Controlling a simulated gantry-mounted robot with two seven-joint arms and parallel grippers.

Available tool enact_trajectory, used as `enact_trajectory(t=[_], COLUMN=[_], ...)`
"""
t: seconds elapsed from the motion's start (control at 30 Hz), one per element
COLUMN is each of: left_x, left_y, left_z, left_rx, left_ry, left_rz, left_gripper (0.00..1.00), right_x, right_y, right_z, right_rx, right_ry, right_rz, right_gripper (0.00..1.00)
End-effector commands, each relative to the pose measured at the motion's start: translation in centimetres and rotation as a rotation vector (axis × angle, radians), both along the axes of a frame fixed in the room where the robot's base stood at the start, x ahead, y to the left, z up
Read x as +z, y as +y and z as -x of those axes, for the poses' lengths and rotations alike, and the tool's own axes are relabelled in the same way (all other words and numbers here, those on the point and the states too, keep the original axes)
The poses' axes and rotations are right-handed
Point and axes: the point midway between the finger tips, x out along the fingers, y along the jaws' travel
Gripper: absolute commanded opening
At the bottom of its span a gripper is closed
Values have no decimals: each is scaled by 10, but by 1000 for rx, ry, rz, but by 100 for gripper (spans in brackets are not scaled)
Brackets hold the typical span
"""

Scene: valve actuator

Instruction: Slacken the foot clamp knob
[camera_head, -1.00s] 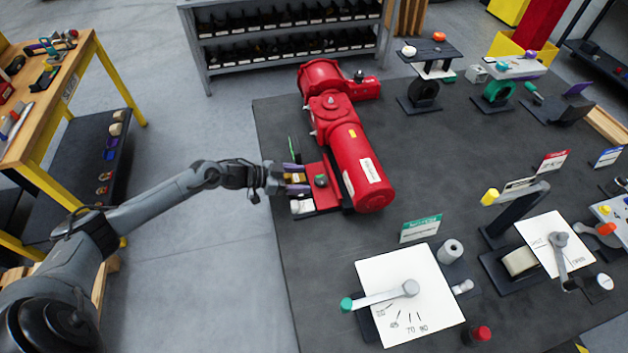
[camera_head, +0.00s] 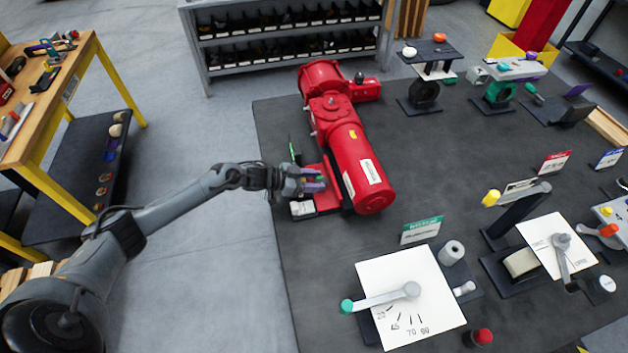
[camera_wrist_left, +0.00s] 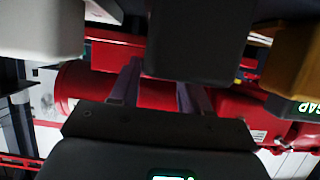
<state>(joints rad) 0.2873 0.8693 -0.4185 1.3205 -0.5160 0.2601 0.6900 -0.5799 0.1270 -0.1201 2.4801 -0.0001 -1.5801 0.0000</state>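The red valve actuator (camera_head: 352,150) lies on the dark table top, with a red foot plate (camera_head: 329,199) along its left side. A small green knob (camera_head: 320,178), which appears to be the foot clamp knob, shows on this plate, partly hidden. My left gripper (camera_head: 315,180) reaches in from the left, its purple fingers apart on either side of the knob. I cannot tell if they touch it. In the left wrist view the two fingers (camera_wrist_left: 160,90) are apart against the red actuator body (camera_wrist_left: 85,85), and the knob is hidden. My right gripper is not in view.
A white dial plate (camera_head: 430,318) with a green-tipped lever stands in front of the actuator. Other valve stations (camera_head: 425,92) stand at the back and right. Bare floor (camera_head: 225,280) lies left of the table. Large blurred blocks fill the top of the wrist view.

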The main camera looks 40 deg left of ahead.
Motion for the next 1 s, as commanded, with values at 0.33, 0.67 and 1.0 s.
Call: enact_trajectory(t=[0.33, 0.67, 1.0], left_x=[1, 7, 5], left_y=[-1, -5, -10], left_z=[1, 3, 4], left_rx=[7, 149, 382], left_ry=[1, 4, 2], left_rz=[1, 5, 6], left_gripper=[16, 16, 16], right_x=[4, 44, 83], right_y=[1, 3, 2], right_z=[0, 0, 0], right_rx=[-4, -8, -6], right_ry=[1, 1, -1], right_rz=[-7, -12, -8], right_gripper=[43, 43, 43])
